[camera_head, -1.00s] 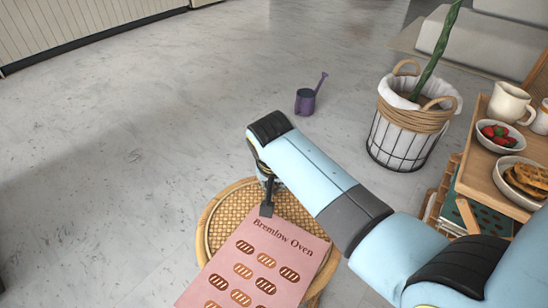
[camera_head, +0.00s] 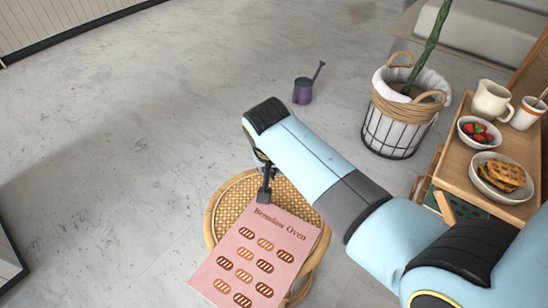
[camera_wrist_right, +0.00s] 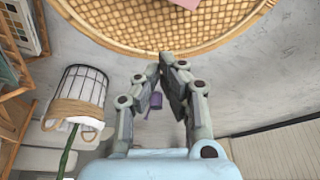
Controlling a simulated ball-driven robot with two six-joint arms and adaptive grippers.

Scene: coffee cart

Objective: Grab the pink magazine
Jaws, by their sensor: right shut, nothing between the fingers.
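The pink magazine (camera_head: 262,250), titled "Bremlow Oven" with brown bread shapes, lies flat on a round woven stool (camera_head: 226,213) and overhangs its near side. My right gripper (camera_head: 264,196) points down at the magazine's far edge, with its fingers shut and empty. In the right wrist view, the fingers (camera_wrist_right: 167,64) come close together near the stool's rim (camera_wrist_right: 130,44), and only a small pink corner of the magazine (camera_wrist_right: 186,3) shows at the top. My left gripper is out of view.
A wooden cart (camera_head: 462,160) at the right holds a bowl of waffles (camera_head: 502,176), a bowl of strawberries (camera_head: 479,132) and a cream jug (camera_head: 491,100). A wire plant basket (camera_head: 395,130) stands behind my arm. A purple watering can (camera_head: 303,90) is on the floor.

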